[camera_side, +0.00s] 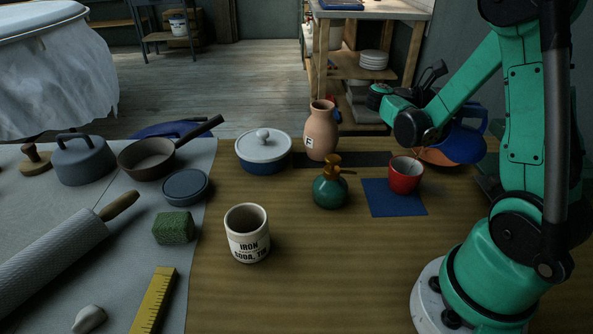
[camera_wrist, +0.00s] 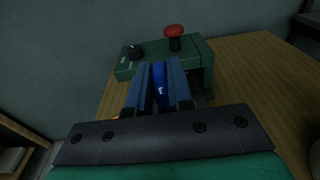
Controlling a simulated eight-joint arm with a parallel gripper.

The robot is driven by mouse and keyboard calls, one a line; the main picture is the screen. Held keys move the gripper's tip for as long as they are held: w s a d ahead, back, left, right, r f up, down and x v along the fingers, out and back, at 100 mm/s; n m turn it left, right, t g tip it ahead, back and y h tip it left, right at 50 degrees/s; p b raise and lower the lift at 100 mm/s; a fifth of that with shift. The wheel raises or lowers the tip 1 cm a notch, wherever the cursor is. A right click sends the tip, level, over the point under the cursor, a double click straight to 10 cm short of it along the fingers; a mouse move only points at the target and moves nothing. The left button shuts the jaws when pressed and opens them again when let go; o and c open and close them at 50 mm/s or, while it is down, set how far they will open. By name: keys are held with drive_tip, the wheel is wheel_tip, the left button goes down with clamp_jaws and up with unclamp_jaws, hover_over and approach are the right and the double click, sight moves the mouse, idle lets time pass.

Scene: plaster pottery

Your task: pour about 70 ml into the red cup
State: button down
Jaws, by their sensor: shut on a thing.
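The red cup (camera_side: 404,178) stands upright on a blue mat (camera_side: 398,208) in the side view; I cannot make out a liquid level in it. A blue and orange jug (camera_side: 464,148) is just right of and behind the cup, partly hidden by my arm. It appears raised near the cup's height or above; its exact tilt and spout are unclear. In the wrist view my gripper (camera_wrist: 160,78) is shut on a blue part of the jug (camera_wrist: 160,92), seemingly its handle. The fingertips are hard to make out in the side view.
A green box (camera_wrist: 190,58) with a red button (camera_wrist: 174,32) stands ahead in the wrist view. Left of the cup are a green pump bottle (camera_side: 331,190), a clay vase (camera_side: 321,135), a lidded pot (camera_side: 263,152) and a labelled crock (camera_side: 247,240). The front wood is clear.

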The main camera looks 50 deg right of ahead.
sight(481, 126)
drive_tip(key=shift+w+a+r+g+h, duration=0.45)
drive_tip(key=shift+w+a+g+h, duration=0.15)
drive_tip(key=shift+g+h, duration=0.15)
idle(1.2)
drive_tip(key=shift+s+d+f+t+y, duration=0.35)
drive_tip(key=shift+s+d+t+y, duration=0.3)
drive_tip(key=shift+y, duration=0.2)
drive_tip(key=shift+s+d+f+t+y, duration=0.4)
drive_tip(key=shift+f+t+y, duration=0.15)
drive_tip(key=shift+f+t, duration=0.1)
drive_tip(key=shift+s+d+f+t+y, duration=0.35)
drive_tip(key=shift+f+t+y, duration=0.15)
drive_tip(key=shift+t, duration=0.1)
drive_tip(key=shift+s+d+f+t+y, duration=0.3)
drive_tip(key=shift+s+f+t+y, duration=0.1)
drive_tip(key=shift+f+t+y, duration=0.2)
